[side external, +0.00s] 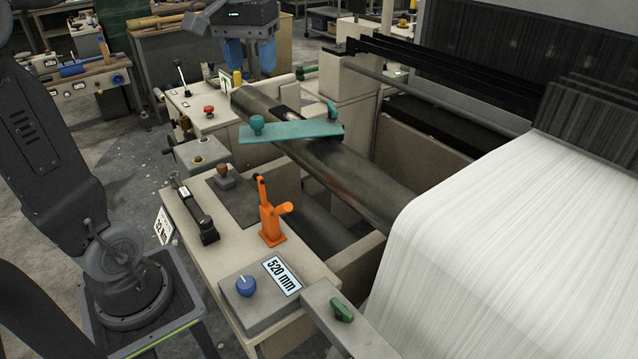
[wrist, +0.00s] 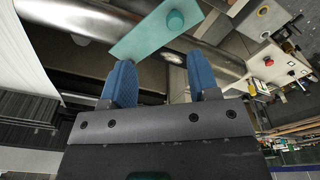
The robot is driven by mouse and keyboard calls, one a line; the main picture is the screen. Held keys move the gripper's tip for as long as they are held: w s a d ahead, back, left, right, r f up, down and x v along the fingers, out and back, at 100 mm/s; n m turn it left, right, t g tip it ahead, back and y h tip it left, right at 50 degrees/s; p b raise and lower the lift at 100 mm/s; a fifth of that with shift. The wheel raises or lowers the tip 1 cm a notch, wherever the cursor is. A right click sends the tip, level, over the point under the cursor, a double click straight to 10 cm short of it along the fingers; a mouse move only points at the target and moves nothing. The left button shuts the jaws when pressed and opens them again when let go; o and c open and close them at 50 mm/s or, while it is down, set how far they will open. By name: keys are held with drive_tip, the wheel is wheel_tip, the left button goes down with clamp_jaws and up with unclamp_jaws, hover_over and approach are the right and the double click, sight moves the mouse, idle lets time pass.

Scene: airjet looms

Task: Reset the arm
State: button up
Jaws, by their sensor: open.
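My gripper (side external: 248,56) is at the top of the side external view, above the far end of the loom's roller, with its blue fingers pointing down. In the wrist view my gripper (wrist: 161,85) shows two blue fingers spread apart with nothing between them. A teal plate (side external: 291,132) with a round knob lies across the dark roller (side external: 345,178). The plate (wrist: 147,33) also shows in the wrist view beyond the fingertips, apart from them.
An orange lever clamp (side external: 270,222), a blue knob (side external: 246,286) and a "520 mm" label (side external: 282,275) are on the near loom frame. White warp sheet (side external: 520,250) fills the right. A red button (side external: 209,110) is on the far panel. Workbenches stand behind.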

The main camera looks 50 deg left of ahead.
drive_tip(key=s+d+f+m+t, duration=0.4)
drive_tip(key=s+d+f+m, duration=0.2)
drive_tip(key=s+d+f, duration=0.4)
drive_tip(key=shift+s+d+f+m+t, duration=0.3)
drive_tip(key=shift+s+d+f+m, duration=0.1)
drive_tip(key=shift+d+f, duration=0.5)
